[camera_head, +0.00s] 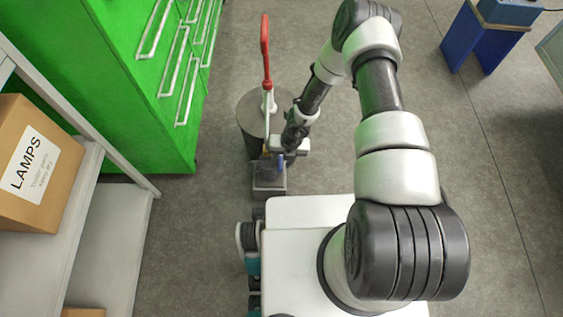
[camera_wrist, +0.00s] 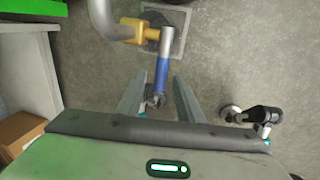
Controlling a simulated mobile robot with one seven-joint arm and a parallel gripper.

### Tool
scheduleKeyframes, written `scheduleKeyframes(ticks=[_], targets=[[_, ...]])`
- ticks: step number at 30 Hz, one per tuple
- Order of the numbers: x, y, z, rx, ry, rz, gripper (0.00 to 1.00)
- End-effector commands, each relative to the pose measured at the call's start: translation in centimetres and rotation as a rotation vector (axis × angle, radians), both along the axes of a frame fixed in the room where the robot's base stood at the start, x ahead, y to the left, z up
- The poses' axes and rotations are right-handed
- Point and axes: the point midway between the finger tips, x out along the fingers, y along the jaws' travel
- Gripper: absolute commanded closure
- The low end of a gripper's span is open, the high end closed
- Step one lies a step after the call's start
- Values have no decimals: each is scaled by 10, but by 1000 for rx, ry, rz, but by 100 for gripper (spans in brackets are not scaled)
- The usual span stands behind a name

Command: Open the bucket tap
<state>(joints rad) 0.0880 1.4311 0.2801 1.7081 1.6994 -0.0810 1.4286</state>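The tap shows in the wrist view as a brass-yellow fitting (camera_wrist: 137,31) on a curved grey pipe (camera_wrist: 104,22), with a grey cylindrical part (camera_wrist: 166,42) and a blue handle (camera_wrist: 162,72). My gripper (camera_wrist: 160,78) is open, one finger on each side of the blue handle. I cannot tell whether either finger touches it. A grey square bucket (camera_wrist: 180,20) is on the floor beyond the tap; in the head view the bucket (camera_head: 268,190) stands below my gripper (camera_head: 280,158). My wrist hides most of the tap in the head view.
A green drawer cabinet (camera_head: 120,80) and a shelf with a LAMPS box (camera_head: 35,165) are at left.

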Motion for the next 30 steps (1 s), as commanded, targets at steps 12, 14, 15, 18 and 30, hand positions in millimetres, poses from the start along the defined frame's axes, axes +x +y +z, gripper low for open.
scheduleKeyframes(ticks=[12,14,15,18,30], targets=[[0,0,0,0,0,-1,100],[0,0,0,0,0,-1,100],[0,0,0,0,1,-1,100],[-1,0,1,-1,3,0,100],[-2,3,-3,-7,21,15,100]])
